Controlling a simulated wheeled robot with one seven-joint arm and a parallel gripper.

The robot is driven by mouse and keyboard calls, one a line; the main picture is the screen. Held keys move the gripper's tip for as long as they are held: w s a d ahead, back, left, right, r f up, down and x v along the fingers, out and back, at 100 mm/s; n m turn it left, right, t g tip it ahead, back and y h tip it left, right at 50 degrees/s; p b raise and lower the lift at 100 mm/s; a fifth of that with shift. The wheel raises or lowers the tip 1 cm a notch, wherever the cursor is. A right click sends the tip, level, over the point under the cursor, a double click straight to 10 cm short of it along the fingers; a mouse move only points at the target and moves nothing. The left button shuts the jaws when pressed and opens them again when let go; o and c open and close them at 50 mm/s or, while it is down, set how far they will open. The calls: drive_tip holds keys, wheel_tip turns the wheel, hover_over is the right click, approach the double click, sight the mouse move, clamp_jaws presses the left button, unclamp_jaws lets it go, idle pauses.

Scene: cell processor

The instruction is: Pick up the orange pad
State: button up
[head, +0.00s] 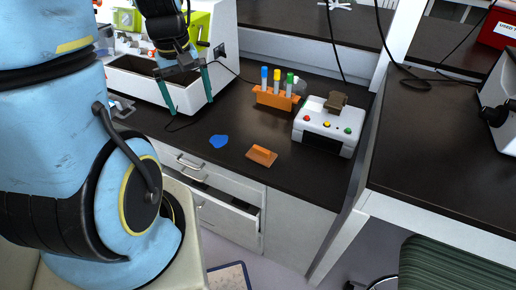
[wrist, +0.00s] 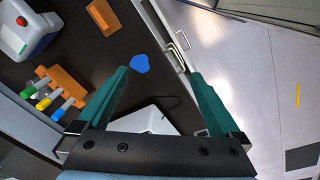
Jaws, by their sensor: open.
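The orange pad (head: 262,155) lies on the dark counter near its front edge, in front of the white device. It also shows at the top of the wrist view (wrist: 103,16), beyond my fingertips. My gripper (head: 188,100) is open and empty, with green fingers pointing down, in front of the white machine at the left. In the wrist view its two green fingers (wrist: 160,72) stand wide apart. The gripper is above and to the left of the pad, well apart from it.
A blue flat piece (head: 218,141) lies left of the pad. An orange rack (head: 275,97) with several coloured tubes stands behind. A white device (head: 326,125) with coloured buttons stands right. A white machine (head: 160,92) is at left. A drawer (head: 222,214) below is partly open.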

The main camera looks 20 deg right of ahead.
sight(262, 149)
drive_tip(key=d+f+n, duration=0.2)
drive_tip(key=d+f, duration=0.2)
drive_tip(key=d, duration=0.2)
drive_tip(key=d+f+n+b, duration=0.1)
drive_tip(key=d+f+n, duration=0.1)
drive_tip(key=d+f, duration=0.2)
drive_tip(key=d+f+n+b, duration=0.1)
drive_tip(key=d+f, duration=0.3)
drive_tip(key=d, duration=0.4)
drive_tip(key=shift+d+f+n+g+y, duration=0.1)
drive_tip(key=shift+n+g+y, duration=0.25)
drive_tip(key=shift+n, duration=0.45)
wheel_tip(262, 149, down, 5)
drive_tip(key=shift+f, duration=0.1)
drive_tip(key=f, duration=0.1)
drive_tip(key=f+p, duration=0.1)
drive_tip(key=f, duration=0.1)
drive_tip(key=f+p, duration=0.1)
drive_tip(key=shift+s+a+f, duration=0.15)
drive_tip(key=shift+a+f, duration=0.05)
drive_tip(key=shift+a, duration=0.05)
drive_tip(key=shift+f, duration=0.45)
drive_tip(key=c, duration=1.3)
